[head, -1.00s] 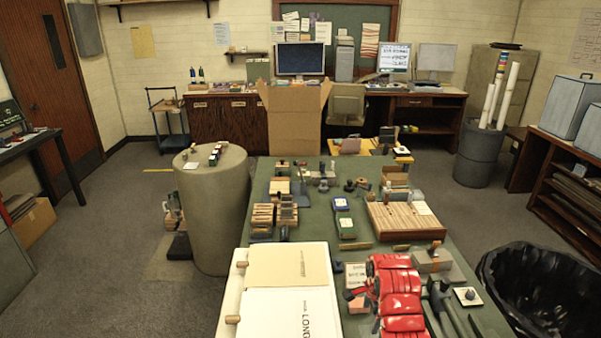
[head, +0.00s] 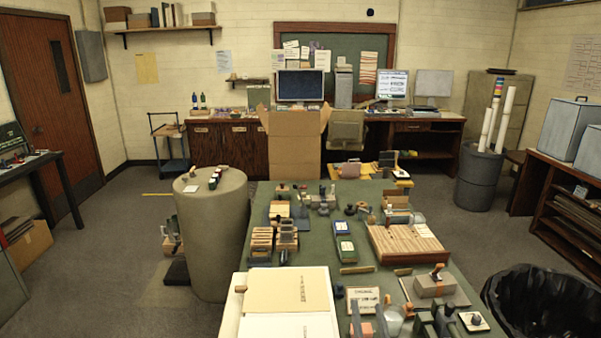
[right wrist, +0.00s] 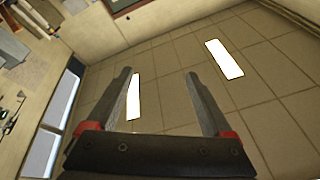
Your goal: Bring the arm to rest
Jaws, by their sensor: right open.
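In the right wrist view the same gripper (right wrist: 158,92) has both grey fingers spread wide and empty, against a tiled ceiling with bright light panels. The rest of the right arm is out of the head view. My left gripper is not in view.
A round grey pedestal (head: 215,240) stands left. A black-lined bin (head: 540,310) stands right.

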